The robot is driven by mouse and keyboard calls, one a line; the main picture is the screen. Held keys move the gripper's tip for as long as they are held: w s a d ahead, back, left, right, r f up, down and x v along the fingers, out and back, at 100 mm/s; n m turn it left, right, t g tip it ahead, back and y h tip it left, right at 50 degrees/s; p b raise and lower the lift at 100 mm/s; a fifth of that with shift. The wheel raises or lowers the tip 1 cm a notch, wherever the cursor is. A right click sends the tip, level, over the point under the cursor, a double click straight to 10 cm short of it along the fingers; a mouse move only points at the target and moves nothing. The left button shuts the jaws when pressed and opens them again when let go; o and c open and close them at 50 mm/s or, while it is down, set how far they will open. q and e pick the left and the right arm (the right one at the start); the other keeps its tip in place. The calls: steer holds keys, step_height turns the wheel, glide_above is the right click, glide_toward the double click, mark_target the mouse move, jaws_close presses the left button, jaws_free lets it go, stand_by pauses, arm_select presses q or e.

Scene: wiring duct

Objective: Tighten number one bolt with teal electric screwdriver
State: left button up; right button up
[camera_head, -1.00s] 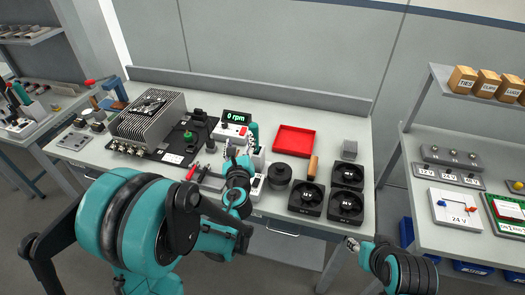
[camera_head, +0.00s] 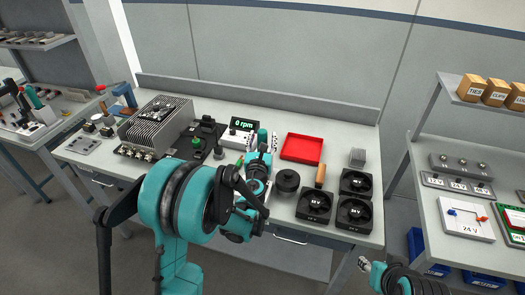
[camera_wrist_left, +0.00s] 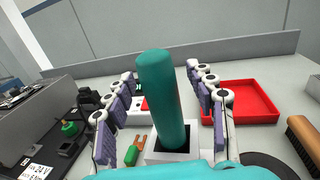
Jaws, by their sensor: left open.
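The teal electric screwdriver (camera_wrist_left: 165,100) stands upright, its lower end in a white square holder (camera_wrist_left: 172,152), in the left wrist view. Its top also shows behind my gripper in the head view (camera_head: 262,136). My left gripper (camera_wrist_left: 161,74) is open, with its purple-padded fingers on either side of the screwdriver and visible gaps to it. In the head view my left gripper (camera_head: 260,158) hides most of the holder. My right gripper (camera_head: 364,265) is at the lower right, away from the table top; its finger opening is unclear. I cannot make out which bolt is number one.
A red tray (camera_head: 302,148), a black round container (camera_head: 287,182) and black fans (camera_head: 355,214) lie to the right. A finned metal block (camera_head: 158,127) and an rpm display (camera_head: 243,124) stand to the left and behind. Green-handled pliers (camera_wrist_left: 133,152) lie beside the holder.

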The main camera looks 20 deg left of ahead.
arm_select(q)
jaws_close()
steer(key=shift+r, duration=0.15)
step_height(320, 180, up, 18)
steer(key=p, duration=0.6)
stand_by(0.3)
step_height(320, 180, up, 11)
steer(key=p, duration=0.9)
steer(key=shift+r, duration=0.15)
